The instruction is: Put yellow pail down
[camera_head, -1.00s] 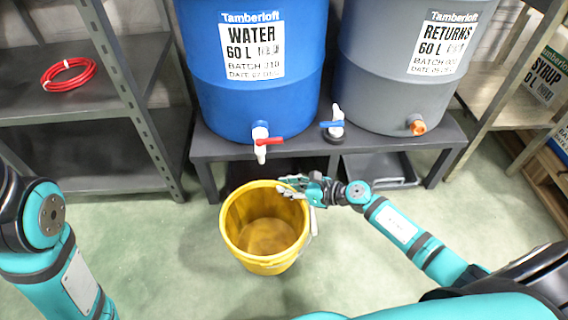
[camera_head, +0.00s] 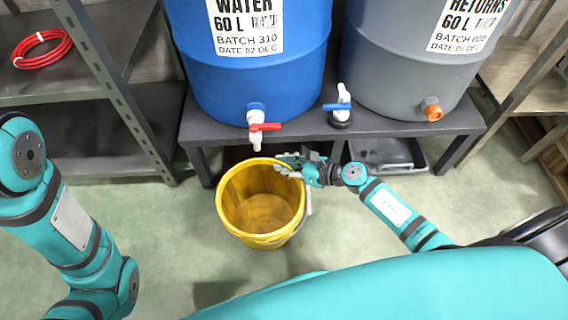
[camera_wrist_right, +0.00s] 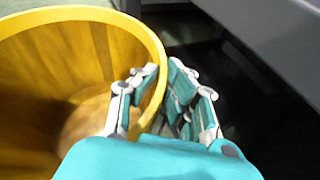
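The yellow pail (camera_head: 243,213) is upright and open-topped below the bench, just in front of the blue barrel's tap. It fills the left of the right wrist view (camera_wrist_right: 100,14). My right gripper (camera_head: 290,164) is at the right back of its rim. In the right wrist view the gripper (camera_wrist_right: 163,80) is closed over the rim, with one finger inside the wall and others outside. Whether the pail's base touches the floor cannot be told. My left arm shows at the left, but its gripper is outside the picture.
The blue water barrel (camera_head: 250,80) with a red-handled tap (camera_head: 264,127) and the grey returns barrel (camera_head: 400,85) stand on a dark bench (camera_head: 395,129). A black tray (camera_head: 385,153) lies under it. A shelf holds a red hose coil (camera_head: 42,49). Green floor (camera_head: 150,215) is clear left of the pail.

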